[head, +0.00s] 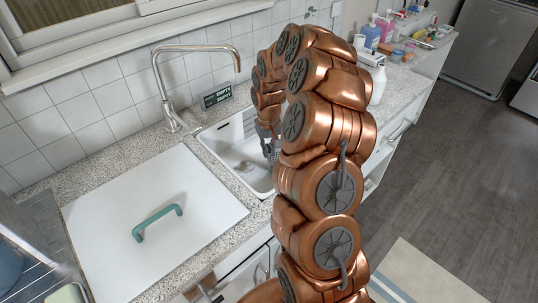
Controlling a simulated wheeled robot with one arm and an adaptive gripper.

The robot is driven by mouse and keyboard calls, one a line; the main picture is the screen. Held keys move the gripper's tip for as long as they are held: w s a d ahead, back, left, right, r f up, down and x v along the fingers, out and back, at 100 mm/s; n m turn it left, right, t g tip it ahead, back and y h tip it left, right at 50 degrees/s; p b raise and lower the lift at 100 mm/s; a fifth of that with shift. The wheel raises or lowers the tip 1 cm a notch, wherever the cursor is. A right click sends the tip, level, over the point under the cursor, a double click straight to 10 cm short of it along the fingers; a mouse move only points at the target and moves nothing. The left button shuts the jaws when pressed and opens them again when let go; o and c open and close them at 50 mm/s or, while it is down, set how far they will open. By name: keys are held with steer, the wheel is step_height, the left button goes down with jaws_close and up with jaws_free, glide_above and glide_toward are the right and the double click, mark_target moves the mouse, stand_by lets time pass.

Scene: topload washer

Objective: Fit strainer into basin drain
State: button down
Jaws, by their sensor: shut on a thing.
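The white basin (229,140) is set in the speckled countertop beside the faucet. A small round drain (244,166) shows on the basin floor, partly in shade. My gripper (271,155) points down into the right part of the basin, to the right of the drain. It is small in this view and partly covered by my copper-coloured arm. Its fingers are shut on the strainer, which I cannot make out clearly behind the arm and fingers.
A tall curved faucet (160,75) stands behind the basin. A white lid with a green handle (158,222) covers the area left of it. A small dark sign (216,97) stands behind the basin. A white bottle (378,84) stands behind my arm.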

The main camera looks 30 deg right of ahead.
mark_target(269, 159)
steer(key=shift+f+p, duration=0.45)
steer(key=shift+f, duration=1.35)
steer(key=c, duration=1.5)
jaws_free()
steer(key=shift+f, duration=0.1)
steer(key=shift+o, duration=1.4)
step_height(269, 159, up, 11)
steer(key=b, duration=0.2)
steer(key=shift+w+b, duration=0.1)
steer(key=shift+b, duration=0.25)
steer(key=shift+a+r, duration=0.1)
steer(key=shift+r, duration=0.6)
